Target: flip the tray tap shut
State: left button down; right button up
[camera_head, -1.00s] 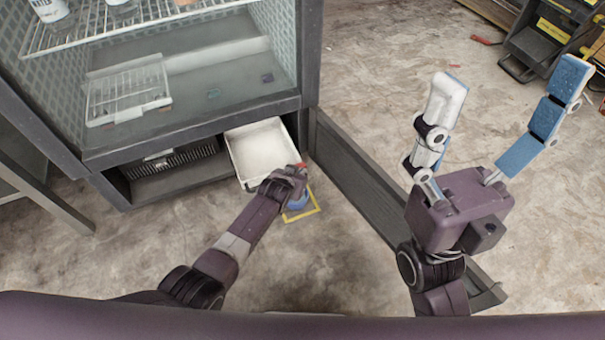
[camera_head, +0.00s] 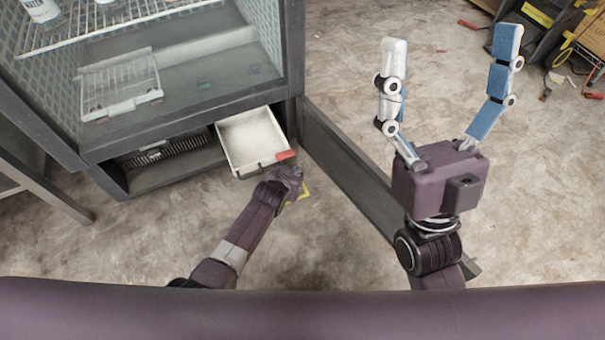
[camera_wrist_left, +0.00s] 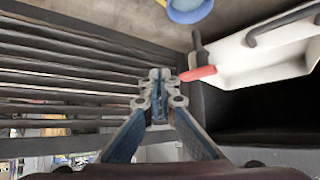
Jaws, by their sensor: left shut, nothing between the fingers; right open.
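The tray (camera_head: 251,140) is pale and shallow, and sits partly out of the low opening under the freezer. The red tap handle (camera_head: 285,155) is at its front right corner; it also shows in the left wrist view (camera_wrist_left: 198,74), beside a dark stub. My left gripper (camera_wrist_left: 160,82) is shut and empty, its tips just left of the red handle in that view. I cannot tell whether they touch it. In the head view my left gripper (camera_head: 291,178) is just below the handle, its fingertips hard to make out. My right gripper (camera_head: 451,58) is open and empty, off to the right.
A blue bowl (camera_wrist_left: 188,10) stands on the floor by a yellow mark (camera_head: 305,193). An open dark door panel (camera_head: 345,150) stands right of the tray. The freezer (camera_head: 190,120) with its wire shelf is above.

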pick_arm(q)
jog(key=s+d+r+p, duration=0.1)
jog(key=s+r+p, duration=0.2)
jog(key=s+r, duration=0.1)
jog(key=shift+s+d+r, duration=0.15)
jog(key=shift+s+d, duration=0.1)
jog(key=shift+d, duration=0.15)
pick_arm(e)
jog(key=w+a+f+g+h, duration=0.1)
jog(key=w+f+g+h, duration=0.2)
jog(key=w+f+g, duration=0.6)
jog(key=shift+w+a+f+g, duration=0.2)
jog(key=shift+w+f+g, duration=0.2)
jog(key=shift+w+f, duration=1.7)
jog(key=shift+s+f, duration=0.6)
jog(key=shift+s, duration=0.05)
